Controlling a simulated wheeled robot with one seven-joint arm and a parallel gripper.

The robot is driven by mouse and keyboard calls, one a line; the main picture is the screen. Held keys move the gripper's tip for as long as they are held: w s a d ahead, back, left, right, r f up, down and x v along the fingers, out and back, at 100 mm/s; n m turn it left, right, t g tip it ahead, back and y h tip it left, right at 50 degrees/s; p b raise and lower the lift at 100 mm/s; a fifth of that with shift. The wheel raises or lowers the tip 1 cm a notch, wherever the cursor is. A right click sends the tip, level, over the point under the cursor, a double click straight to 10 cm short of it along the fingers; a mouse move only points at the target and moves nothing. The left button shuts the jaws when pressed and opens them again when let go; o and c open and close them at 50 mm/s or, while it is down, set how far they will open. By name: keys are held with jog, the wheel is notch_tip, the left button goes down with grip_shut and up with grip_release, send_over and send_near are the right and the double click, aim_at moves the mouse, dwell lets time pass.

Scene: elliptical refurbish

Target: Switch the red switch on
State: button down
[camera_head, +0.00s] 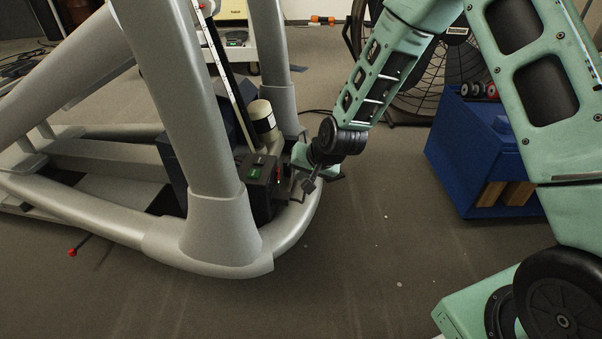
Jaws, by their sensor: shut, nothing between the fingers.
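A black box (262,205) sits low inside the frame of the grey elliptical machine. It has a green switch or label (254,172) on its top. A small red part (278,173), which looks like the red switch, shows on the box's right side; it is too small to tell its position. My gripper (299,180) is just right of this box, close to the red part, and looks shut and empty. I cannot tell whether its fingertips touch the box or the switch.
The thick grey elliptical tubes (212,215) stand left of and around the box. A beige cylinder (262,117) rises behind it. A blue crate (452,150) and a large black fan (428,85) stand at the right. The floor (350,270) in front is mostly clear.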

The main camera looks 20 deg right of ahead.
jog(key=d+p+v, duration=0.1)
jog(key=p+v, duration=0.4)
jog(key=v, duration=0.5)
jog(key=shift+s+f+p, duration=0.3)
jog(key=shift+f, duration=0.05)
jog(key=s+a+r+n+g+p, duration=0.25)
jog(key=s+a+r+n, duration=0.2)
jog(key=s+r, duration=0.45)
jog(key=s+a+r+n+g+p, duration=0.2)
jog(key=s+a+r+n+p, duration=0.25)
jog(key=s+r, duration=0.45)
jog(key=s+r+n+g+h+p, duration=0.2)
jog(key=s+r+n+p, duration=0.1)
jog(key=s+r, duration=0.55)
notch_tip(320, 180, up, 36)
jog(key=s+p, duration=0.1)
jog(key=p, duration=3.6)
jog(key=shift+s+d+f, duration=0.15)
jog(key=shift+s+f, duration=0.05)
jog(key=shift+s, duration=0.2)
